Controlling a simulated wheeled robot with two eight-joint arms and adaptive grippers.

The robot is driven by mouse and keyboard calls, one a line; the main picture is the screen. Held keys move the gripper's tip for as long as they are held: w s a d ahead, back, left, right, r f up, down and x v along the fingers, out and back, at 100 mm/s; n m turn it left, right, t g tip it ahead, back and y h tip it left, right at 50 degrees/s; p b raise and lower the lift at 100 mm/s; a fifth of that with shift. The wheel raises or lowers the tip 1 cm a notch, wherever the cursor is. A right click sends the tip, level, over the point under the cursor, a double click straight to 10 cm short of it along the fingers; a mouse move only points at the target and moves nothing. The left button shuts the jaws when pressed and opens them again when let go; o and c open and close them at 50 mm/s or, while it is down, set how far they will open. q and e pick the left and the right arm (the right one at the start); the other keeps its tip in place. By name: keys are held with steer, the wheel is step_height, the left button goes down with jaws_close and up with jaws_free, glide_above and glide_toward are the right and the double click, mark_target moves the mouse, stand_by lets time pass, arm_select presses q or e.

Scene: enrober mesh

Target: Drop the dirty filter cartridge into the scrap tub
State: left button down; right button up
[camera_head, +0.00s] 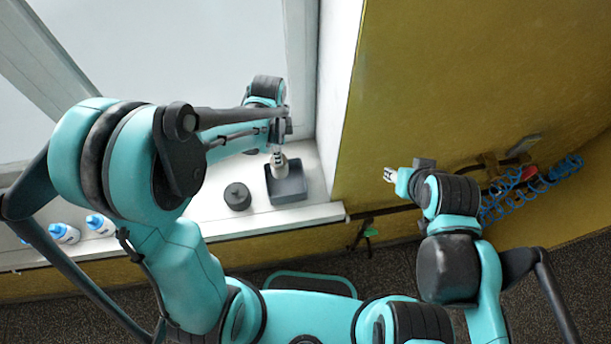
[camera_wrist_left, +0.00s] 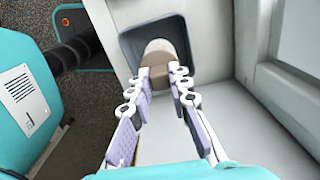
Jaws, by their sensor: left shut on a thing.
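My left gripper (camera_head: 278,146) is shut on the dirty filter cartridge (camera_head: 279,161), a short pale cylinder with a tan-brown end. In the left wrist view the cartridge (camera_wrist_left: 159,50) shows just beyond the fingertips (camera_wrist_left: 163,78). The scrap tub (camera_head: 290,190) is a dark grey square tub on the white sill. The cartridge is over the tub's opening or inside it; I cannot tell how deep. The tub's wall (camera_wrist_left: 128,48) frames the cartridge in the left wrist view. My right gripper (camera_head: 389,174) is away to the right, and its fingers are too small to read.
A dark round piece (camera_head: 237,196) stands on the sill (camera_head: 218,215) left of the tub. Blue-and-white bottles (camera_head: 64,233) stand farther left. A wall rises close to the tub's right. Blue coiled hose (camera_head: 528,183) hangs on the yellow wall (camera_head: 440,90).

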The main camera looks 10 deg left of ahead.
arm_select(q)
steer(key=shift+f, duration=0.25)
steer(key=shift+s+a+f+b, duration=0.1)
steer(key=shift+a+f+b, duration=0.2)
steer(key=shift+b, duration=0.15)
step_height(320, 180, down, 4)
steer(key=b, duration=0.3)
steer(key=shift+d, duration=0.1)
steer(key=shift+f, duration=0.45)
steer(key=c, duration=1.3)
jaws_free()
steer(key=shift+c, duration=0.2)
steer(key=shift+r, duration=0.15)
step_height(320, 180, up, 12)
steer(key=shift+f, duration=0.1)
